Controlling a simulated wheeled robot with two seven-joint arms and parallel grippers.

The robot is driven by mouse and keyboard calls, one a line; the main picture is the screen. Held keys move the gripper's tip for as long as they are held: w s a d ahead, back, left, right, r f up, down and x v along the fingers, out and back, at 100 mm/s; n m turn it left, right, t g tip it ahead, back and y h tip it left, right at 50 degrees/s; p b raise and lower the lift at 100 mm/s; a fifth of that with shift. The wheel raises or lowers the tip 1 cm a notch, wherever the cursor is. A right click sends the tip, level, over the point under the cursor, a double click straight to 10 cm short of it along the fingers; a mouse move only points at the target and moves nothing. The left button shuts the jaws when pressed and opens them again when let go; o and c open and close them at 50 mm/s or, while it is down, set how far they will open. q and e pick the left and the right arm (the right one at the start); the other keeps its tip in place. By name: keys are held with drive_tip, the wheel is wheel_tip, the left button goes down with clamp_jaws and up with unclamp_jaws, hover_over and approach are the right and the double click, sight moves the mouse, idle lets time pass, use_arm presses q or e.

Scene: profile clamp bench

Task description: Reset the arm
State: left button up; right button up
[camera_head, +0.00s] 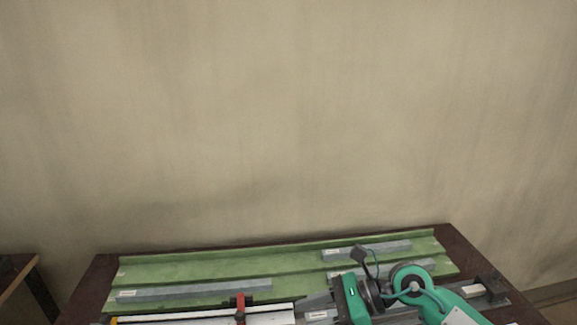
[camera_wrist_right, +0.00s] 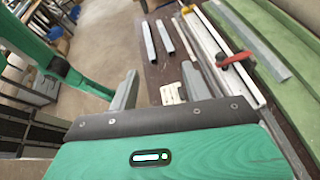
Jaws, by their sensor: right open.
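My right gripper (camera_head: 319,307) reaches in from the right in the head view, low over the bench beside the red clamp. In the right wrist view its two grey fingers stand apart, and the right gripper (camera_wrist_right: 160,82) is open with nothing between them. The red clamp (camera_head: 240,304) sits across a pale rail (camera_head: 200,319) at the bench's front. The clamp also shows in the right wrist view (camera_wrist_right: 236,60). A green arm of mine shows at the upper left of the wrist view. My left gripper is not seen.
Grey profiles (camera_head: 195,290) (camera_head: 366,250) lie on a green tray (camera_head: 290,261) on the dark bench (camera_head: 87,290). Two short grey bars (camera_wrist_right: 148,41) (camera_wrist_right: 165,36) lie on the bench. A dark block (camera_head: 492,283) stands at the right. A wall rises behind.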

wheel_tip(320, 180, up, 5)
drive_tip(key=s+a+m+t+y, duration=0.1)
drive_tip(key=a+m+t+y, duration=0.15)
drive_tip(key=m+y, duration=0.2)
drive_tip(key=w+d+r+m+t, duration=0.3)
drive_tip(key=d+r+m+t, duration=0.2)
drive_tip(key=m+t, duration=1)
drive_tip(key=s+d+f+m+g+h, duration=0.1)
drive_tip(key=d+f+m+h, duration=0.7)
drive_tip(key=m, duration=0.5)
drive_tip(key=s+d+f+m+g+h, duration=0.1)
drive_tip(key=d+f+m+h, duration=0.6)
drive_tip(key=f+m+h, duration=0.4)
drive_tip(key=s+d+f+m+g+y, duration=0.1)
drive_tip(key=s+f+m+g, duration=0.3)
drive_tip(key=s+f+g, duration=0.45)
drive_tip(key=s+f+m+g, duration=0.35)
drive_tip(key=s+f, duration=0.25)
drive_tip(key=s, duration=0.6)
wheel_tip(320, 180, down, 33)
drive_tip(key=b, duration=0.5)
drive_tip(key=s+d+f+g+b, duration=0.1)
drive_tip(key=s+f+b, duration=0.1)
drive_tip(key=s+f, duration=0.8)
drive_tip(key=s+d+f+g+b, duration=0.1)
drive_tip(key=s+d+f+b, duration=0.1)
drive_tip(key=s+f, duration=0.8)
wheel_tip(320, 180, down, 6)
drive_tip(key=shift+d+b, duration=0.3)
drive_tip(key=shift+b, duration=0.2)
